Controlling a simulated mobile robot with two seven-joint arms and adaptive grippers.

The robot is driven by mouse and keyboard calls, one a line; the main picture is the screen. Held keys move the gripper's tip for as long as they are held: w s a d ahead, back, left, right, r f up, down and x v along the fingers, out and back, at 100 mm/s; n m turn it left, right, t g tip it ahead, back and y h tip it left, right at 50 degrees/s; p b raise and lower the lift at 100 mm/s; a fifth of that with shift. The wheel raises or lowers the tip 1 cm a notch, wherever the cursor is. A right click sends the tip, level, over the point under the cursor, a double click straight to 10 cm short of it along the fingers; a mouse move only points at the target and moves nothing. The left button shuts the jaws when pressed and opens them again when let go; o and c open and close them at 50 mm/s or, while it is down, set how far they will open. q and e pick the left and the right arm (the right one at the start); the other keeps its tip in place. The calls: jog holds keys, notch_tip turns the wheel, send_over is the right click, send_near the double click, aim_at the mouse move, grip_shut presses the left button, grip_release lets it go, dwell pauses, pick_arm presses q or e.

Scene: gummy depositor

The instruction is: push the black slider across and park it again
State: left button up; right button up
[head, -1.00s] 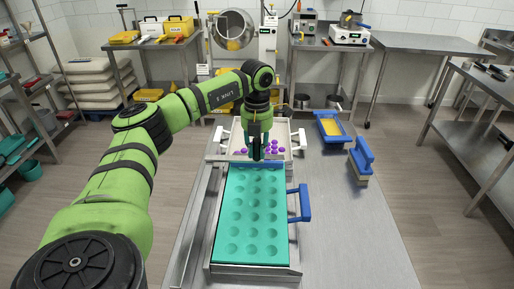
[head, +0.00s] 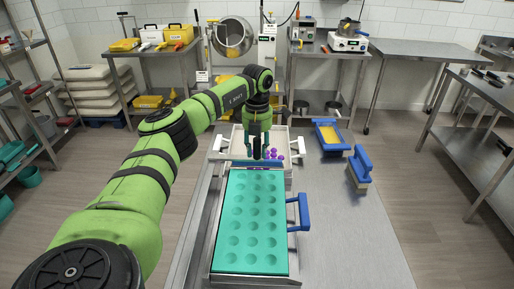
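My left gripper (head: 261,153) points down over the near edge of the white hopper tray (head: 284,134), at the far end of the teal mould (head: 255,222). Its dark fingertips are close together; whether they hold anything is not clear. I cannot tell a black slider apart from these dark fingers; it may be hidden by them. Purple gummies (head: 275,154) lie in the tray just right of the fingers. A blue strip (head: 238,163) runs across between the tray and the mould. My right gripper is not in view.
A blue handle (head: 303,212) sticks out on the mould's right. A blue-rimmed tray with yellow content (head: 331,137) and a blue-handled brush-like tool (head: 360,168) stand to the right. The steel table (head: 345,235) is clear at the near right.

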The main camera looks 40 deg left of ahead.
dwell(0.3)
pick_arm(q)
notch_tip(320, 180, up, 12)
dwell(0.5)
notch_tip(320, 180, down, 6)
jog(key=n+p, duration=0.1)
jog(key=n, duration=0.3)
jog(key=shift+r+p, duration=0.15)
jog(key=shift+p, duration=0.2)
jog(key=shift+n, duration=0.3)
notch_tip(320, 180, down, 6)
jog(key=shift+f+p, duration=0.2)
jog(key=shift+p, duration=0.95)
jog(key=shift+f, duration=0.4)
grip_shut()
